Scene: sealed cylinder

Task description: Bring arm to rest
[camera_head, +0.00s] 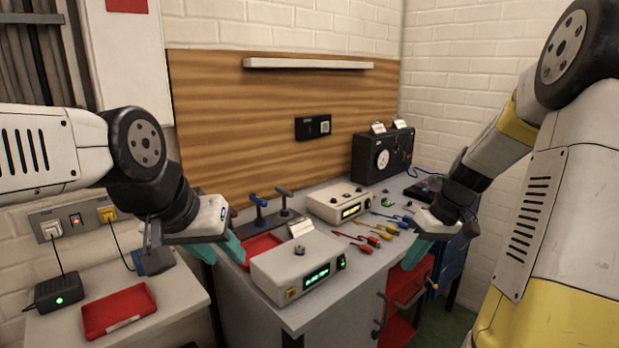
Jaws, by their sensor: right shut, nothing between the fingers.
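My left arm comes in from the left, and my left gripper (220,252) hangs at the left end of the workbench. Its two teal fingers stand apart, with nothing seen between them. My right arm comes in from the right, and my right gripper (416,254) is at the right front edge of the bench. Its teal fingers are together and empty, pointing down and left. No sealed cylinder can be made out.
The workbench (330,292) carries a white device with a green display (300,268), a second cream device (338,203), a black instrument box (382,156) and several coloured leads (365,238). A red tray (118,311) lies on the left side table. A red drawer unit (408,290) stands below right.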

